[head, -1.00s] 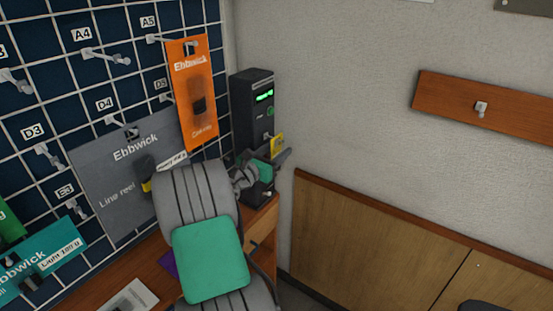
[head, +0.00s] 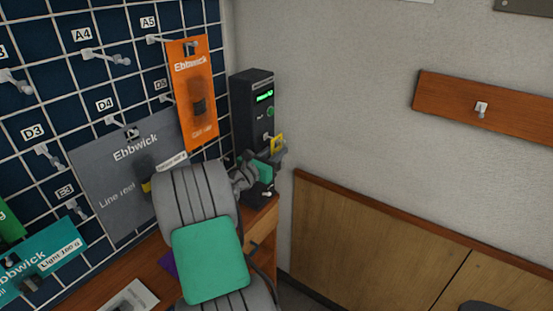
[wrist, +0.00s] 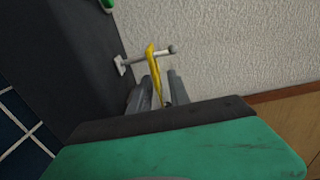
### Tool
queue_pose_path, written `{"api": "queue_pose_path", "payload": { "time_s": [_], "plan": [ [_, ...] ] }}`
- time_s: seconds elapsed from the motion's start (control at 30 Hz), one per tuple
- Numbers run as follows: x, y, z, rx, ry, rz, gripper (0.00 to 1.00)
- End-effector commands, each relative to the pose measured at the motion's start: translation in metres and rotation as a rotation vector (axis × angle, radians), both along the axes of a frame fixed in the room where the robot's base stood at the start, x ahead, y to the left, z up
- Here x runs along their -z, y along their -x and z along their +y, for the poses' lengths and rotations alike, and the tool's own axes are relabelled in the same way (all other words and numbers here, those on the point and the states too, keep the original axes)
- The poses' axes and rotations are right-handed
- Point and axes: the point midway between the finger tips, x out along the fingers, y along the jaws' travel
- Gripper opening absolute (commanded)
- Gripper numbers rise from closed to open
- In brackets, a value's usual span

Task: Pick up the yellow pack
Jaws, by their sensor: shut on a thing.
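The yellow pack (head: 277,143) is small and hangs by the front of the black device in the corner. In the wrist view the yellow pack (wrist: 151,60) shows nearly edge-on, its top at a pale peg (wrist: 135,60) with a round knob at the end. It appears to be still on the peg. My gripper (head: 272,155) is at the pack's lower part. In the wrist view my gripper (wrist: 158,88) has its two grey fingers shut on the pack, one on each side. My arm and green wrist cover hide part of the view.
The black device (head: 252,105) has a green display and stands on a wooden bench (head: 262,222) against the wall. Left is a blue grid board with pegs, an orange pack (head: 196,95) and a grey Line reel pack (head: 110,185).

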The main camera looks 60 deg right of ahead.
Motion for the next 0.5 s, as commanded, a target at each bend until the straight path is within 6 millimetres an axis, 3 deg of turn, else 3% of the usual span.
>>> {"api": "queue_pose_path", "payload": {
  "time_s": [0.17,0.33,0.5],
  "plan": [
    [-0.002,0.000,0.000,0.000,0.000,-0.001,0.00],
    [-0.019,0.000,0.000,0.000,0.003,-0.004,0.00],
    [-0.016,0.038,0.010,0.005,0.000,0.000,0.00]
  ]
}}
